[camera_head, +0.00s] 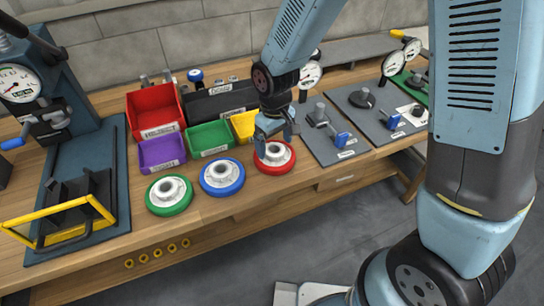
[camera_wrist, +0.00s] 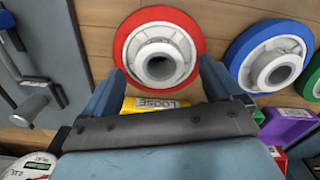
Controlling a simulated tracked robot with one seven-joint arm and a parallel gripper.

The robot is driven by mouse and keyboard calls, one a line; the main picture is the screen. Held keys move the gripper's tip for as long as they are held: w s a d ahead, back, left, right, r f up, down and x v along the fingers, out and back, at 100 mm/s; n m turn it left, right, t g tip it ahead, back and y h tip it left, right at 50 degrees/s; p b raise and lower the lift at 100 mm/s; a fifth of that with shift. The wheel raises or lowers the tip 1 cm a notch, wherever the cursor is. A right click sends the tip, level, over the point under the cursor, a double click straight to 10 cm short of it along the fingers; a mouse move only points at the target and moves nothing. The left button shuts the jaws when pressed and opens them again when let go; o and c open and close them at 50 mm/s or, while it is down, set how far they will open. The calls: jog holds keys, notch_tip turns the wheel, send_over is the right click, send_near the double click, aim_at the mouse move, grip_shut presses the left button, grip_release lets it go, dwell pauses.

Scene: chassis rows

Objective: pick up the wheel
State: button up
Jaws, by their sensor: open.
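Three wheels with pale hubs lie flat in a row on the wooden bench: a red wheel (camera_head: 273,155), a blue wheel (camera_head: 222,176) and a green wheel (camera_head: 169,193). My gripper (camera_head: 276,132) is open and above the red wheel, over its far side. In the wrist view the red wheel (camera_wrist: 160,62) is ahead of the open fingers (camera_wrist: 161,76), with nothing between them held. The blue wheel (camera_wrist: 272,62) is right of it in that view, and the green wheel (camera_wrist: 314,80) is cut by the edge. Whether the fingers touch the red rim is unclear.
Red (camera_head: 155,110), purple (camera_head: 161,153), green (camera_head: 210,138) and yellow (camera_head: 243,124) bins stand behind the wheels. A grey fixture plate (camera_head: 325,140) is close right of the red wheel. A press (camera_head: 60,75) and yellow-framed guard (camera_head: 60,225) stand left. The bench front edge is near the wheels.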

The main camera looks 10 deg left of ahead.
jog(key=shift+f, duration=1.05)
jog(key=shift+c, duration=0.2)
jog(key=c, duration=1.3)
jog(key=shift+c, duration=0.5)
jog(key=shift+r, duration=0.15)
